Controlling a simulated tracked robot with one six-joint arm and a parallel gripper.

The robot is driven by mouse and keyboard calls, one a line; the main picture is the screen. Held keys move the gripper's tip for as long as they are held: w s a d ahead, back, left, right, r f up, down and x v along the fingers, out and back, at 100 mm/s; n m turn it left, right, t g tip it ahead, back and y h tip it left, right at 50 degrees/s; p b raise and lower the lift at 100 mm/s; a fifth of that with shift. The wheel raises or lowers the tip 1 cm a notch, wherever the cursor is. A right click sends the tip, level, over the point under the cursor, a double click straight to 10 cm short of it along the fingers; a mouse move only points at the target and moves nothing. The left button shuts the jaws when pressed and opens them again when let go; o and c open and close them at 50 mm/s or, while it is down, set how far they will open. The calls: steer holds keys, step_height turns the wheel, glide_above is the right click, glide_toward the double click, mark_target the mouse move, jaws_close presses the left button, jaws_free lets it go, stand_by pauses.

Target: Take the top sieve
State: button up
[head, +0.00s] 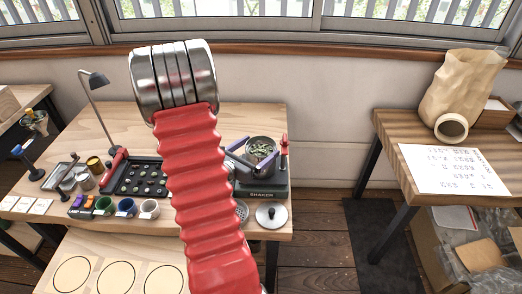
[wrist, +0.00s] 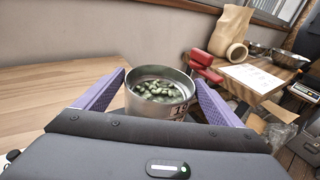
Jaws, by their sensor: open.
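The top sieve (head: 263,143) is a round metal pan with green beans in it, above the dark shaker base (head: 262,194) marked SHAKER. In the wrist view the sieve (wrist: 150,105) stands between the purple fingers of my gripper (wrist: 160,76), with a label partly showing on its lower right wall. The fingers are open, one on each side of it; I cannot tell whether either touches. In the head view my gripper (head: 255,154) is partly hidden behind my red arm. Any sieves below the top one cannot be made out.
A red-handled part (head: 284,150) stands close to the sieve's right. A round metal lid (head: 271,215) lies in front of the shaker. A bean tray (head: 150,177), several cups and a lamp (head: 95,80) are to the left. A paper bag (head: 462,85) stands on the right table.

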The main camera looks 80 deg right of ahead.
stand_by(0.4)
steer(key=c, duration=0.7)
steer(key=shift+c, duration=0.2)
steer(key=shift+r, duration=0.15)
step_height(320, 180, up, 10)
stand_by(0.4)
stand_by(0.5)
